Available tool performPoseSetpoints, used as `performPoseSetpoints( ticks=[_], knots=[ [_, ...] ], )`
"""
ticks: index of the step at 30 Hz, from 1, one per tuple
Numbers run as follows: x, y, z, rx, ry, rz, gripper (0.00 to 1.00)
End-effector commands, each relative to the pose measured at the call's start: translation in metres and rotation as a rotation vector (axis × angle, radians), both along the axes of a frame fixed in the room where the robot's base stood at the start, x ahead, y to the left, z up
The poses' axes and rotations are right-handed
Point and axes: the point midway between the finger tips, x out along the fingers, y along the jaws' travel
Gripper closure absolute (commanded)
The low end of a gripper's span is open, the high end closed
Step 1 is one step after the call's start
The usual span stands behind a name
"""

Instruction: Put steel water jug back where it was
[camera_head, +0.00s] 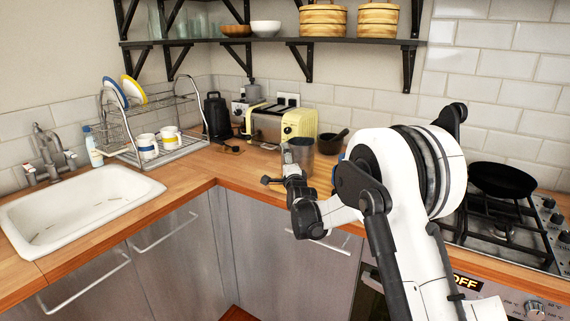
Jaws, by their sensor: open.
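The steel water jug appears to be the grey metal cylinder (302,151) on the wooden counter, in front of the yellow toaster. Its lower part is hidden behind my gripper and wrist. My gripper (281,172) is open, just in front of the jug and low over the counter. One finger points left and the other parts overlap the jug in the picture. I cannot tell whether the fingers touch it or stand around it.
A yellow toaster (281,124) and a dark mortar (332,143) stand behind. A black kettle (217,117) and a dish rack (182,147) with cups are to the left, then a white sink (75,212). A pan (501,180) sits on the stove at right.

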Motion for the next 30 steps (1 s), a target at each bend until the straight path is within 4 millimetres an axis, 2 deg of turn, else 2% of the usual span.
performPoseSetpoints(
  ticks=[2, 12, 20, 26, 30],
  knots=[
    [0.000, 0.000, 0.004, 0.000, 0.000, 0.000, 0.09],
    [-0.036, -0.011, 0.001, 0.000, 0.000, 0.000, 0.09],
    [-0.040, -0.014, 0.005, -0.014, 0.004, -0.002, 0.09],
    [-0.058, -0.036, 0.032, -0.120, 0.034, -0.009, 0.09],
    [-0.084, -0.061, 0.058, -0.257, 0.075, -0.009, 0.09]
  ],
)
